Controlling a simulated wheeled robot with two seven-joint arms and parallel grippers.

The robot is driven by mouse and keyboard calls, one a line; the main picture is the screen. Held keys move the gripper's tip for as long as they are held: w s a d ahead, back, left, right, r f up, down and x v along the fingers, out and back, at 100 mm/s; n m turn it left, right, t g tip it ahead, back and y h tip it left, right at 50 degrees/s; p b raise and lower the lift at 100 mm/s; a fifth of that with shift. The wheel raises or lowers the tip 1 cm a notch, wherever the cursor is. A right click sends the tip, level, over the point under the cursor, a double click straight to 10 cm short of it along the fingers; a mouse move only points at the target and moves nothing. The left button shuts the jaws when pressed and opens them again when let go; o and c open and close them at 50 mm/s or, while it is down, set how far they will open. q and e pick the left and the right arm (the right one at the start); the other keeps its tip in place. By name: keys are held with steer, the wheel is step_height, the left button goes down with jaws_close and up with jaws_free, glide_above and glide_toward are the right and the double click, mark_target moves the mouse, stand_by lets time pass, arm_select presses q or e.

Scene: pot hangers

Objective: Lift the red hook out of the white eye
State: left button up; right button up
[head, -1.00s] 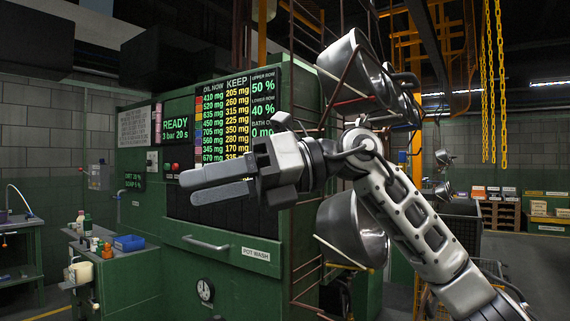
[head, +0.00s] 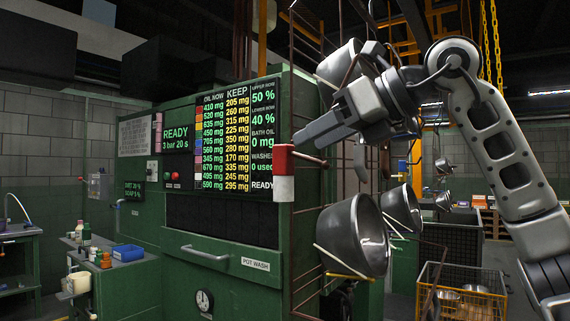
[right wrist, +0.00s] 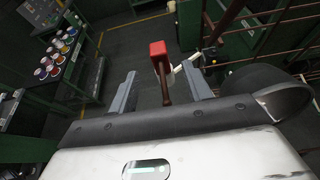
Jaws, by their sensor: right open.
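The red hook shows in the head view as a red block (head: 284,158) with a thin dark red rod running right from it. A white block sits directly under it and seems to belong to the white eye (head: 284,188). In the right wrist view the red hook (right wrist: 157,48) has its rod between my fingers, and a white bar of the eye (right wrist: 187,67) lies beside and behind it. My right gripper (head: 303,137) is open, just above the red block in the head view; its fingers (right wrist: 159,75) straddle the rod, with gaps on both sides. My left gripper is out of view.
A steel pot (head: 355,235) hangs on the rack right of the hook, with another pot (head: 402,208) behind and one (head: 342,65) above. Rusty rack bars stand close to the hook. The green pot-wash machine (head: 230,260) is on the left. A yellow wire basket (head: 462,285) stands lower right.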

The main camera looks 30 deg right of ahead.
mark_target(292, 147)
steer(key=shift+r+p+x, duration=0.15)
steer(key=shift+p+x, duration=0.1)
steer(key=shift+x, duration=1.5)
steer(key=shift+r+p+x, duration=0.15)
steer(key=shift+p+x, duration=0.1)
steer(key=shift+x, duration=1.5)
steer(key=shift+w, duration=0.1)
jaws_close()
